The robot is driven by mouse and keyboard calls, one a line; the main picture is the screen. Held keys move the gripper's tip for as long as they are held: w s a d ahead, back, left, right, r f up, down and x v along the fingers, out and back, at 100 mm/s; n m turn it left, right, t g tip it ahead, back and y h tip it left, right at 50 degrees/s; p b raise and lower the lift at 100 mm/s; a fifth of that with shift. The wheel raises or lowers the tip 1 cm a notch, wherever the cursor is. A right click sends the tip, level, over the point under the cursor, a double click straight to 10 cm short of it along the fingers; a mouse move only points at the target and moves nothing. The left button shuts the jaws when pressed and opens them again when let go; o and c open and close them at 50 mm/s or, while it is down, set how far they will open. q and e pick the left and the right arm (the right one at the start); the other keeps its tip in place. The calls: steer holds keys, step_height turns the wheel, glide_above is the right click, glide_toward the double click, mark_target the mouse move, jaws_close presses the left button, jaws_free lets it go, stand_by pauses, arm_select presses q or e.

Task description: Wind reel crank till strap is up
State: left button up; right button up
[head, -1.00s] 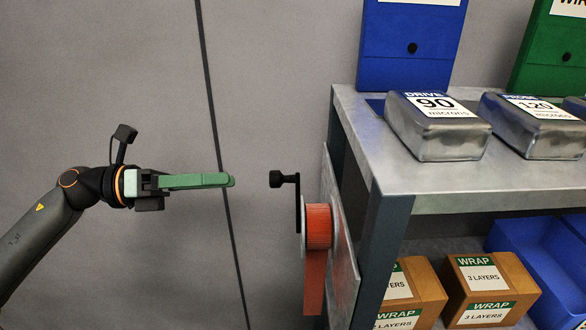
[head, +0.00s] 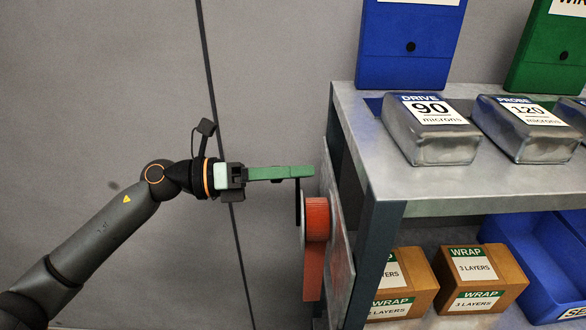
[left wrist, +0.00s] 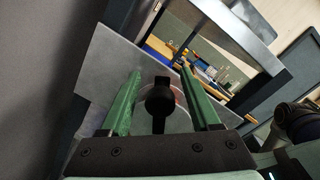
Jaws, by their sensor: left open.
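The reel (head: 317,222) is an orange-red drum on a metal plate at the side of the shelf unit, with its orange strap (head: 313,270) hanging down below it. The black crank arm (head: 298,205) points up from the reel, and its knob is hidden behind my left gripper in the head view. My left gripper (head: 305,172) has green fingers and is level with the top of the crank. In the left wrist view the black crank knob (left wrist: 159,98) stands between the two open green fingers (left wrist: 166,90), with a gap on each side.
The grey shelf unit (head: 430,188) stands to the right, its post close to the reel. Wrapped blocks (head: 430,135) and a blue box (head: 410,45) sit on its top. Cartons (head: 481,268) and a blue bin lie below. The left side by the wall is free.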

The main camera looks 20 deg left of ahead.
arm_select(q)
steer(key=shift+c, duration=0.2)
jaws_close()
stand_by(1.1)
